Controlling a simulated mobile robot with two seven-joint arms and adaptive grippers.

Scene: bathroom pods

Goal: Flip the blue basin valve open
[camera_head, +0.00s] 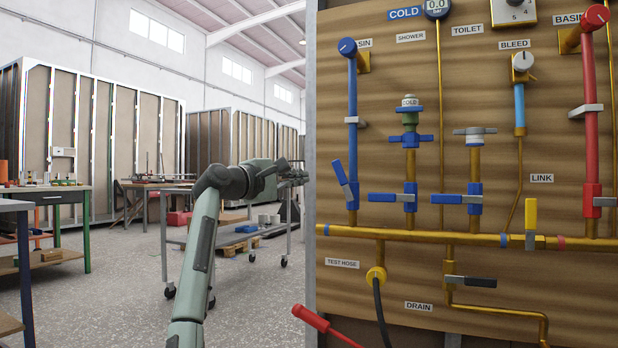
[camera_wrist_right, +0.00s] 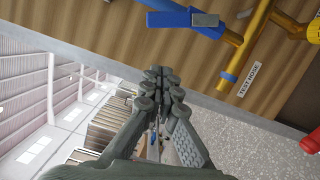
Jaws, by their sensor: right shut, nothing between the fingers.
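The blue basin valve (camera_head: 344,183) sits low on the blue pipe at the left of the wooden panel, under a partly hidden label ending in "SIN". Its blue-and-grey lever slants up and to the left, at a small angle to the pipe. In the right wrist view the valve (camera_wrist_right: 185,18) shows at the top, apart from the fingers. My right gripper (camera_head: 300,175) is at the panel's left edge, left of the valve. Its fingers (camera_wrist_right: 160,75) are shut and empty. My left gripper is not in view.
Blue-lever shower (camera_head: 397,197) and toilet (camera_head: 457,199) valves stand to the right. A brass manifold (camera_head: 400,234) runs below. A red-handled item (camera_head: 311,318) sticks out at lower left of the panel. Workbenches (camera_head: 45,195) stand on the open floor to the left.

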